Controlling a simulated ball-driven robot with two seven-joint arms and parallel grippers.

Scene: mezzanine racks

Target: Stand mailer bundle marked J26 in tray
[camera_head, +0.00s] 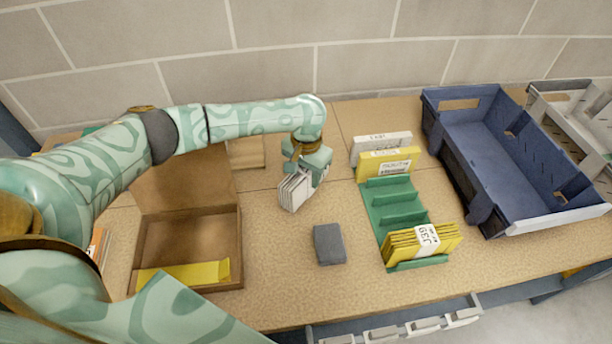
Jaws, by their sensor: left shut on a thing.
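My left gripper (305,172) is shut on a white mailer bundle (292,194) and holds it on edge, left of the tray. No mark is readable on this bundle, and its lower edge is at or close to the tabletop; I cannot tell if it touches. The green slotted tray (395,212) holds a white bundle (380,145) at the back, a yellow labelled bundle (389,163) just in front of it, and a yellow bundle marked J39 (422,243) at the front. Several middle slots are empty. My right gripper is not in view.
An open cardboard box (190,230) with a yellow mailer (185,273) inside stands at left. A dark grey block (328,244) lies between box and tray. A blue bin (500,160) stands right of the tray, with a grey crate (575,110) beyond. A wall closes the back.

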